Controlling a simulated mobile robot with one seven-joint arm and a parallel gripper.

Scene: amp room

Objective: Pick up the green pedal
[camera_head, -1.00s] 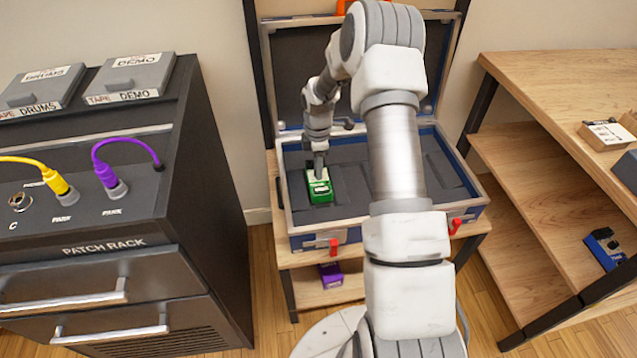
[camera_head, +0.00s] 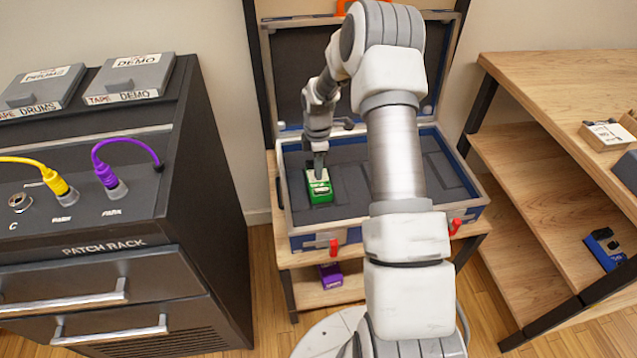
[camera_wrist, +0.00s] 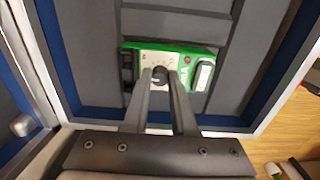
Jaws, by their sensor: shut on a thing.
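The green pedal (camera_head: 320,191) lies in a left-hand slot of the open blue case (camera_head: 372,231), with grey foam around it. In the wrist view, the pedal (camera_wrist: 208,53) shows its green body, a pale panel and a dark knob (camera_wrist: 160,74). My gripper (camera_head: 319,172) is over the pedal, pointing down. In the wrist view, my gripper's fingers (camera_wrist: 161,84) converge on the knob at the pedal's near side and are shut on it. The pedal still appears to sit in the case.
The case's raised lid stands behind. A dark patch rack (camera_head: 120,235) with purple and yellow cables is at left. A wooden shelf (camera_head: 560,75) with small boxes is at right. A purple pedal (camera_head: 330,274) sits on the shelf below the case.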

